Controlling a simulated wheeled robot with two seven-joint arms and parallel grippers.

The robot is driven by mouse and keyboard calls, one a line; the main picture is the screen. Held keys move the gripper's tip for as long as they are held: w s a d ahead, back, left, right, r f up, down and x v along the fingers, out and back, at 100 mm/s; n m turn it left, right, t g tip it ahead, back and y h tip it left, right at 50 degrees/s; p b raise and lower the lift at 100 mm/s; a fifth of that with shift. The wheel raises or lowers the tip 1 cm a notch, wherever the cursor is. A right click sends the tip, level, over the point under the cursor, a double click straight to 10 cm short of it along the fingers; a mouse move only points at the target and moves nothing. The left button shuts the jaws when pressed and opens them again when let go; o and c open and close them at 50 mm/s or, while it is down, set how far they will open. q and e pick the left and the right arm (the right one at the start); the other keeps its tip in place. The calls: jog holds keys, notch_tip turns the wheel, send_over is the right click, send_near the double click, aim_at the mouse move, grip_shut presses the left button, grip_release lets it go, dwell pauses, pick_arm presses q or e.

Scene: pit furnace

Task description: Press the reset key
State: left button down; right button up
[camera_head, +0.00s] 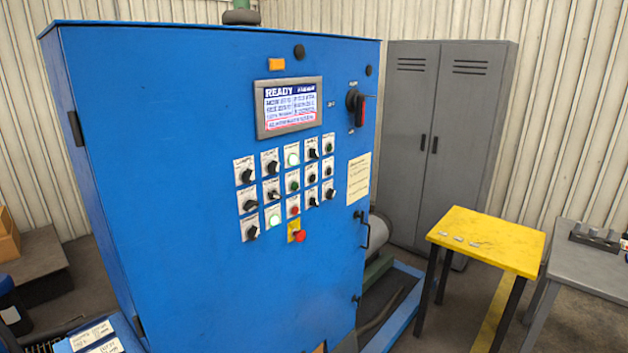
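A blue control cabinet (210,240) fills the left and middle of the view. Its front carries several rows of labelled knobs, lamps and buttons (291,180). The labels are too small to read, so I cannot tell which control is the reset key. A screen (290,106) above them shows "READY" and a red-outlined line at its bottom. A red mushroom button (299,236) on a yellow plate sits below the rows. A red and black rotary switch (355,103) is at the upper right. Neither of my grippers is in view.
A yellow table (490,240) with several small flat pieces stands at the right, beside a grey table (590,265). A grey locker (440,130) stands behind. Labelled cards (92,335) lie at the lower left. A door handle (364,230) sticks out of the cabinet.

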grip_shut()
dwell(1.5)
